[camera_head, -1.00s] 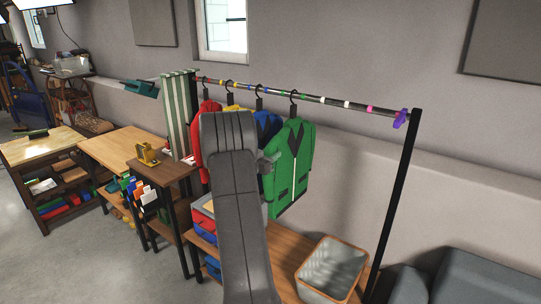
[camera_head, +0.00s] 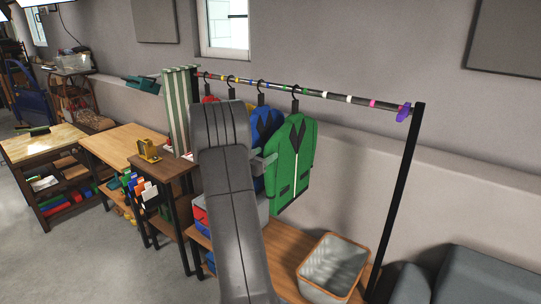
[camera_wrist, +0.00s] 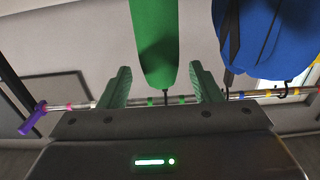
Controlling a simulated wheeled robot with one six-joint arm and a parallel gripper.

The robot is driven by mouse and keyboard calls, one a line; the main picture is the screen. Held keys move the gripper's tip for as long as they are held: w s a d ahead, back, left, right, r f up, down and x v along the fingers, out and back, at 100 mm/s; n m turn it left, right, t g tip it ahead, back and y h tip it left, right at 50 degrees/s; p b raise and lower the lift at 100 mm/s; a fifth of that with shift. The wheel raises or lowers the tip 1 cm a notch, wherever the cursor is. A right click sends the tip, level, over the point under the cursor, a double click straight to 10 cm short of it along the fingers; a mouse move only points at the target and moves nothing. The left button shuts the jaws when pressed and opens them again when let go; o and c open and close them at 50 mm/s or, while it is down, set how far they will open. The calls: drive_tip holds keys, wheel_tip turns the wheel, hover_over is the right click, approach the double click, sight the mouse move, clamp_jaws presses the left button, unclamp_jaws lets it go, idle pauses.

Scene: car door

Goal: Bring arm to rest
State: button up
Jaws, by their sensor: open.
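My gripper (camera_wrist: 160,88) is open in the wrist view, with its two green fingers apart. The edge of the green jacket (camera_wrist: 155,45) shows in the gap between them; I cannot tell whether they touch it. The blue jacket (camera_wrist: 265,35) is right of the fingers there. In the head view my raised grey arm stands in front of the rack and hides most of my gripper. The green jacket (camera_head: 291,165) hangs on the rail (camera_head: 310,91) just right of my arm.
The blue jacket (camera_head: 265,125) and red jacket (camera_head: 209,99) hang left of the green one, partly hidden by my arm. A grey basket (camera_head: 333,268) stands on the low shelf below. Wooden tables (camera_head: 118,145) stand at left. Open floor (camera_head: 80,260) lies at lower left.

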sight(273, 149)
drive_tip(key=b+v, duration=0.2)
drive_tip(key=v, duration=0.6)
drive_tip(key=shift+s+a, duration=0.25)
drive_tip(key=shift+s, duration=0.05)
drive_tip(key=shift+w, duration=0.1)
drive_tip(key=p+x, duration=0.4)
drive_tip(key=x, duration=1)
drive_tip(key=shift+r, duration=0.3)
drive_tip(key=shift+s+d, duration=0.1)
drive_tip(key=shift+s, duration=0.15)
